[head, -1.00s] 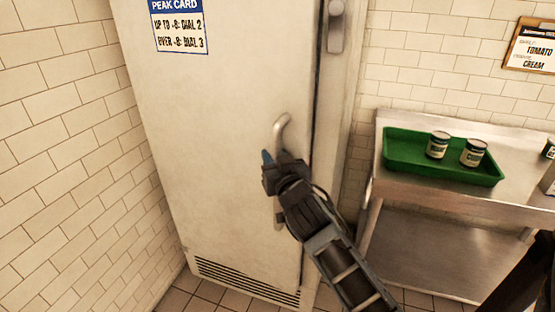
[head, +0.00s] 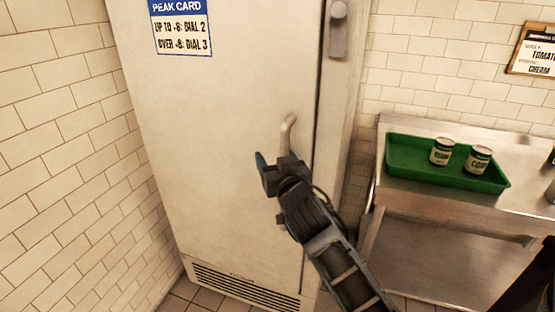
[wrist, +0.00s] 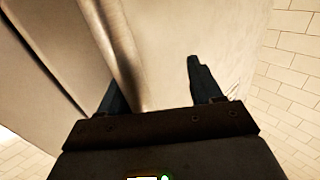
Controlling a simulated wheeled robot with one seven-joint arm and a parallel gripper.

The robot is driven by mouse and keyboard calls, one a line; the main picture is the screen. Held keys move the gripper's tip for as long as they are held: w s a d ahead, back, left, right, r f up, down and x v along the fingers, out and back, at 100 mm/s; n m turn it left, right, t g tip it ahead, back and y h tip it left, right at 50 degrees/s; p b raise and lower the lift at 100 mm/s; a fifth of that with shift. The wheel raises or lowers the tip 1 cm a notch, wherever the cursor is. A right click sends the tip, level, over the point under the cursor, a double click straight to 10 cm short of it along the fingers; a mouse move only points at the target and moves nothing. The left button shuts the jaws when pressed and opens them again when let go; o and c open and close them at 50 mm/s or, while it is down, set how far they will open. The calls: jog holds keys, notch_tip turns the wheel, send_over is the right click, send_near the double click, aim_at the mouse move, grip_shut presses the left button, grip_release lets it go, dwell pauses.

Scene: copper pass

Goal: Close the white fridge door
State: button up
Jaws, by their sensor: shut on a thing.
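The white fridge door (head: 215,130) fills the middle of the head view. It looks flush or nearly flush with its frame, with only a thin seam along its right edge; I cannot tell if it is fully latched. A pale curved handle (head: 288,132) stands near that edge. My gripper (head: 270,168) is at the handle's lower part and hides it. In the wrist view, the handle (wrist: 117,45) runs between the two fingers of my gripper (wrist: 157,85), which is shut on it.
A steel table (head: 440,133) with a green tray (head: 410,178) and two cans (head: 441,152) stands right of the fridge. A tiled wall (head: 60,160) is close on the left. A vent grille (head: 240,285) is at the fridge's base.

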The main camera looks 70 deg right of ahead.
jog(key=shift+s+d+m+g+h, duration=0.2)
jog(key=shift+s+d+g, duration=0.15)
jog(key=shift+d, duration=0.25)
jog(key=shift+s+d+m+g+h, duration=0.2)
jog(key=shift+s+d+g, duration=0.05)
jog(key=shift+s+d, duration=0.25)
jog(key=s+a+t+b, duration=0.1)
jog(key=s+a+b, duration=0.2)
jog(key=a, duration=0.5)
jog(key=shift+s+n+y, duration=0.2)
jog(key=shift+n+y, duration=0.1)
jog(key=shift+n, duration=0.1)
jog(key=shift+f, duration=0.1)
jog(key=s+a+f+n+t+y, duration=0.2)
jog(key=a+f+n+y, duration=0.15)
jog(key=a, duration=0.45)
jog(key=s+a+f+n+t+y, duration=0.1)
jog(key=s+a+f+n+y, duration=0.2)
jog(key=a, duration=0.5)
jog(key=s+a+n+y, duration=0.3)
jog(key=s+a+y, duration=0.4)
jog(key=s+a, duration=0.5)
jog(key=shift+s+n+y, duration=0.2)
jog(key=shift+n+y, duration=0.15)
